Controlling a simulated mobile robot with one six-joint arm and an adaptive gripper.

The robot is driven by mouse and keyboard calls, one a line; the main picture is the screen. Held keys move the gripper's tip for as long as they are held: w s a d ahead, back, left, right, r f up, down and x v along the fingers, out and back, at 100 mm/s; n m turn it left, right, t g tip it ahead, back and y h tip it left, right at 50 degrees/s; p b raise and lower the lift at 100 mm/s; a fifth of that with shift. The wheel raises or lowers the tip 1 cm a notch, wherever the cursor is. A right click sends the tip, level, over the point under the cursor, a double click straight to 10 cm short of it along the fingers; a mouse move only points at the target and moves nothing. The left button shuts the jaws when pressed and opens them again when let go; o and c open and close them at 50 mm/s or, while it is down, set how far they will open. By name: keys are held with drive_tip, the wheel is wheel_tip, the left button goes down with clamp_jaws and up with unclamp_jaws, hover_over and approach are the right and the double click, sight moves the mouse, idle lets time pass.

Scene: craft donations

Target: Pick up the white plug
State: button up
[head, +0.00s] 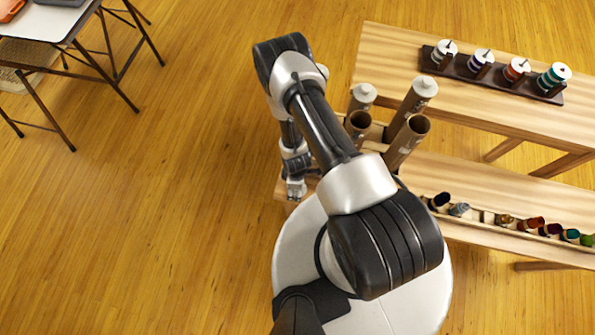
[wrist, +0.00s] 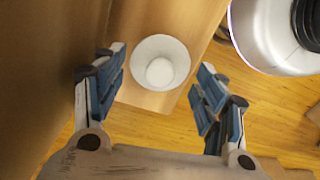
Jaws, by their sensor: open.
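A white round plug (wrist: 160,62), cup-like with a paler round middle, sits on the light wooden surface (wrist: 146,98) in the wrist view. My gripper (wrist: 160,86) is open and empty, pointing down, with one blue-padded finger to each side of the plug in the picture. I cannot tell how far the fingertips are above it. In the head view my gripper (head: 296,189) is over the left end of the lower wooden bench, and the plug beneath it is not clearly visible. Two other white plugs cap upright cardboard tubes, one on the left tube (head: 363,92) and one on the right tube (head: 425,86).
Spools (head: 482,58) sit in a dark rack on the higher bench (head: 385,48). Small coloured items (head: 503,220) line the lower bench. A white table (head: 50,22) stands far left; the floor between is clear.

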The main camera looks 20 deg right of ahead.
drive_tip(key=shift+f, duration=0.65)
drive_tip(key=shift+c, duration=0.2)
drive_tip(key=c, duration=0.4)
drive_tip(key=shift+r, duration=0.15)
drive_tip(key=shift+c, duration=0.2)
